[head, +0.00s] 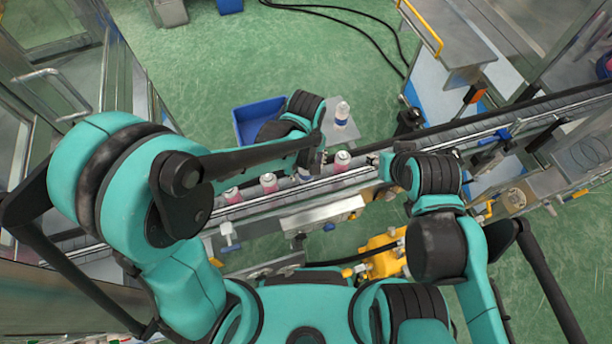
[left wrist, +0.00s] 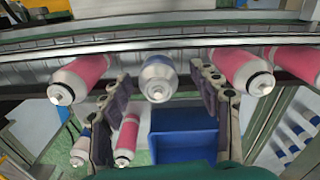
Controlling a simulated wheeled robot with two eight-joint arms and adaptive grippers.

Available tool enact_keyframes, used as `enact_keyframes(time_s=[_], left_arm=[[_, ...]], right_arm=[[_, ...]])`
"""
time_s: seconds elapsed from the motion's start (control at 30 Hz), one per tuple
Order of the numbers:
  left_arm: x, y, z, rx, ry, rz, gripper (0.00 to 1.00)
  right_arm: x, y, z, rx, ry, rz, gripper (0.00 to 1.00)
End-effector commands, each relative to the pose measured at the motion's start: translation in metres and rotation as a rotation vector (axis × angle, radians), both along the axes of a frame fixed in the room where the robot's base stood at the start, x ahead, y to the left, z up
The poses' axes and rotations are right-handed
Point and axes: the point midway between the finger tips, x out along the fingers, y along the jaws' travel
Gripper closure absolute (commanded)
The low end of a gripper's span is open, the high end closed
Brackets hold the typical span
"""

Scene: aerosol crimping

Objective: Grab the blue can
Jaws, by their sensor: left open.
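The blue can (left wrist: 158,76), with a white shoulder and a blue band, stands in a row of cans on the conveyor (head: 285,200). In the left wrist view it is between the two separated fingers of my left gripper (left wrist: 160,100), with gaps on both sides. The head view shows my left gripper (head: 316,160) over the conveyor; the arm mostly hides the blue can there. Pink cans stand on both sides, one (left wrist: 82,76) at left and another (left wrist: 243,68) at right. My right gripper (head: 374,159) is near the conveyor to the right; its fingers are too small to judge.
A blue bin (head: 240,127) lies beyond the conveyor, also seen in the left wrist view (left wrist: 183,143). A white can with a blue band (head: 342,113) stands on a small grey platform beside it. Conveyor rails and neighbouring pink cans leave little room around the fingers.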

Motion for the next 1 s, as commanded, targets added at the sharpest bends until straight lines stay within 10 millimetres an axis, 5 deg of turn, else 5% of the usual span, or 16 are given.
enact_keyframes(time_s=[0.33,0.63,0.87,1.0], left_arm=[[0.001,0.000,-0.050,0.000,-0.001,0.000,0.38],[0.001,0.000,-0.055,0.000,-0.001,-0.001,0.38],[0.001,0.000,-0.055,0.000,-0.001,-0.001,0.91],[0.001,0.000,-0.055,0.000,-0.001,-0.001,0.91]], right_arm=[[0.000,0.000,-0.010,0.000,0.000,0.000,0.60],[0.000,0.000,-0.010,0.000,0.000,0.000,0.60],[0.000,0.000,-0.010,0.000,0.000,0.000,0.60],[0.000,0.000,-0.010,0.000,0.000,0.000,0.60]])
